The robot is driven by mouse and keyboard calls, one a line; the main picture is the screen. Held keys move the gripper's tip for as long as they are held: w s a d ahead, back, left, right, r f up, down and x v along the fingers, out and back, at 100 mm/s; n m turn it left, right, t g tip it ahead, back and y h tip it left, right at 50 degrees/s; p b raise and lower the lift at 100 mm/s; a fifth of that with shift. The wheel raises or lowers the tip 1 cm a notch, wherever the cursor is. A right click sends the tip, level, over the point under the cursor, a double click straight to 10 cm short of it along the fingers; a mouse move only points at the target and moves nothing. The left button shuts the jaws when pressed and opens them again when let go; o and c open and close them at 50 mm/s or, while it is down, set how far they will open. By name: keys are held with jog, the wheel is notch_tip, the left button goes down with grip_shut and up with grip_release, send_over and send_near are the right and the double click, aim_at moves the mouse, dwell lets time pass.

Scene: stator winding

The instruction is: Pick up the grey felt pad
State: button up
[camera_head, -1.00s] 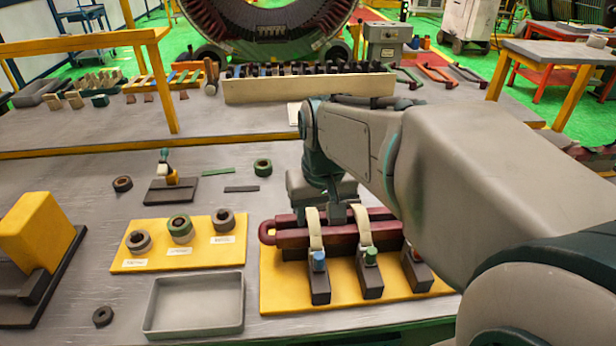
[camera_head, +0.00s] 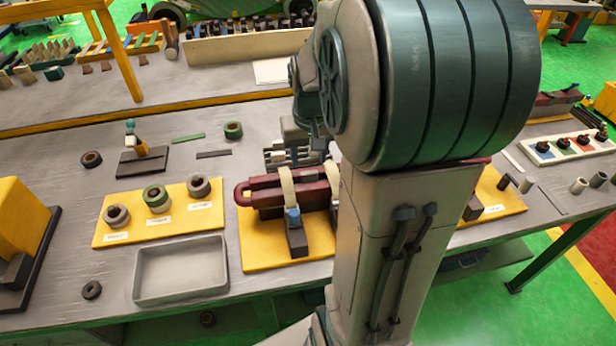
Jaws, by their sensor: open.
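A thin flat dark grey strip (camera_head: 213,154) lies on the bench left of my gripper; it may be the grey felt pad, but its material is too small to tell. A similar green strip (camera_head: 188,138) lies just behind it. My gripper (camera_head: 290,158) is at the far side of the dark red coil (camera_head: 262,197), right of the grey strip and apart from it. Its jaws are open, and I see nothing held. My arm covers much of the coil's right part and its yellow base board (camera_head: 262,252).
A strap clamp (camera_head: 293,215) stands at the coil. A yellow board (camera_head: 128,236) with several tape rolls and an empty grey tray (camera_head: 180,268) are to the left.

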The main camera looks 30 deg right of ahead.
aim_at(309, 172)
notch_tip(309, 172, down, 5)
jog(key=shift+w+d+r+p, duration=0.1)
jog(key=shift+d+p, duration=0.05)
jog(key=shift+p, duration=0.15)
jog(key=c, duration=0.7)
jog(key=shift+c, duration=0.2)
